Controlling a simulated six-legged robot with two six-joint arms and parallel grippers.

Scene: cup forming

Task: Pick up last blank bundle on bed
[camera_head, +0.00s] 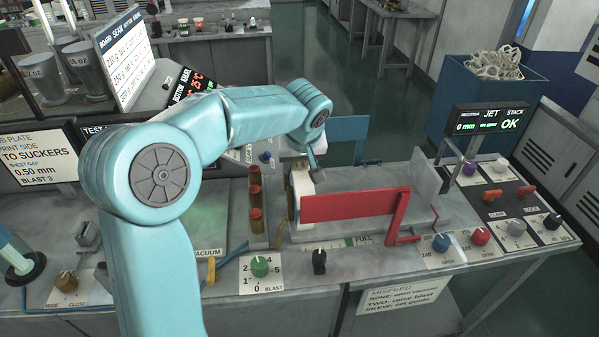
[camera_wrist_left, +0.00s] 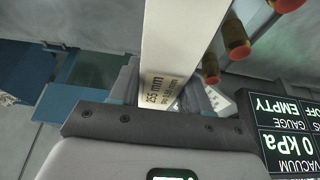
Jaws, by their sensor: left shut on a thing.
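My left gripper (camera_head: 314,172) reaches down between the red side guide (camera_head: 355,204) and the blue side guide (camera_head: 348,128) at the left end of the grey bed (camera_head: 375,180). In the left wrist view its two fingers (camera_wrist_left: 162,92) are shut on a white blank bundle (camera_wrist_left: 183,35) with a printed "255 mm" label. In the head view the pale bundle (camera_head: 300,190) shows as a narrow upright shape under the gripper, partly hidden by it and the red guide. Whether it touches the bed I cannot tell. My right gripper is not in view.
Red-brown suckers (camera_head: 255,196) stand left of the bundle. A clear upright plate (camera_head: 424,187) closes the bed's right end, with a switch panel and a "JET STACK OK" display (camera_head: 490,118) beyond. The vacuum display (camera_wrist_left: 290,135) reads 0 kPa and EMPTY.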

